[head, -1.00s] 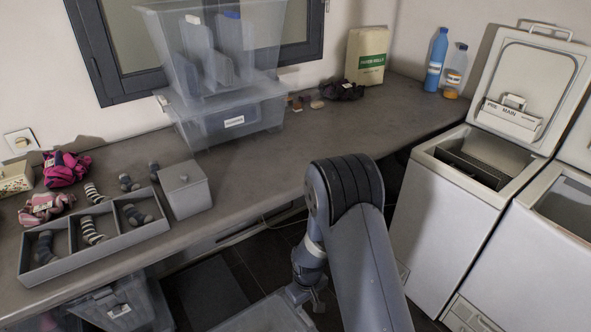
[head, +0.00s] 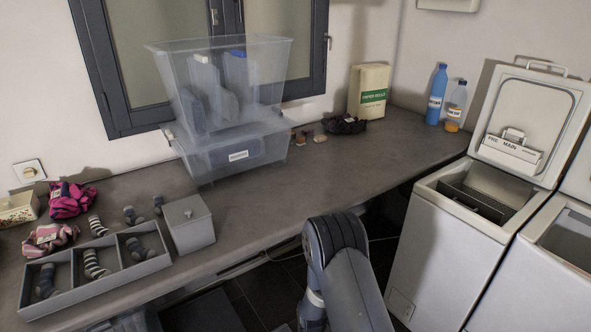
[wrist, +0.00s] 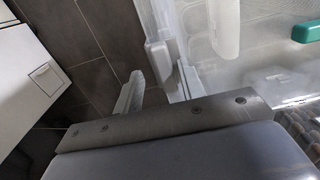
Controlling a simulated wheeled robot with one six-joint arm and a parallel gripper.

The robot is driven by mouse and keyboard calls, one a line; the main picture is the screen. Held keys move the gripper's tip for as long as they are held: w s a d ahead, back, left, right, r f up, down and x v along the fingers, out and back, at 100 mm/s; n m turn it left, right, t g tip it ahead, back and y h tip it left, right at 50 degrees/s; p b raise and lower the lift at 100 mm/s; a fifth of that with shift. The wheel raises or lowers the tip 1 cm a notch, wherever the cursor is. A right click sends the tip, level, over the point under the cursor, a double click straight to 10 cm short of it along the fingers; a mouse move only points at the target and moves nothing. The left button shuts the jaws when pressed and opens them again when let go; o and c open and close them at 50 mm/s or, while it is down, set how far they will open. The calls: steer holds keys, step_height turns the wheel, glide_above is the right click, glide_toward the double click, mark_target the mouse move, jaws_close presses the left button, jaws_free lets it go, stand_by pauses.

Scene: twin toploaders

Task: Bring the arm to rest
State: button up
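My arm (head: 340,268) shows at the bottom middle of the head view, bent in front of the worktop's front edge. Its far end drops below the frame, so my gripper is hidden there. In the wrist view my gripper (wrist: 158,80) shows two pale fingers with a gap between them. Dark floor tile and a clear plastic edge show in and around that gap, and I see nothing held.
The grey worktop (head: 330,168) carries stacked clear bins (head: 205,158), a sock tray (head: 70,301) and a lidded grey box (head: 190,236). An open toploader (head: 430,240) stands right. A clear container (wrist: 235,75) is close beside the fingers in the wrist view.

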steer(key=shift+a, duration=0.1)
steer(key=shift+s+a+f+b, duration=0.1)
steer(key=shift+a+b, duration=0.05)
steer(key=shift+b, duration=0.25)
steer(key=shift+s+a+r, duration=0.1)
steer(key=shift+r, duration=0.1)
step_height(320, 180, up, 10)
step_height(320, 180, down, 10)
steer(key=shift+s+r, duration=0.1)
steer(key=shift+w+d+p, duration=0.4)
steer(key=shift+d+p, duration=0.1)
steer(key=shift+p, duration=0.4)
steer(key=shift+w+d+r, duration=0.1)
steer(key=shift+w+r, duration=0.05)
steer(key=shift+r, duration=0.05)
step_height(320, 180, up, 9)
steer(key=b, duration=0.5)
steer(key=shift+w+a+r+b, duration=0.2)
steer(key=shift+b, duration=0.1)
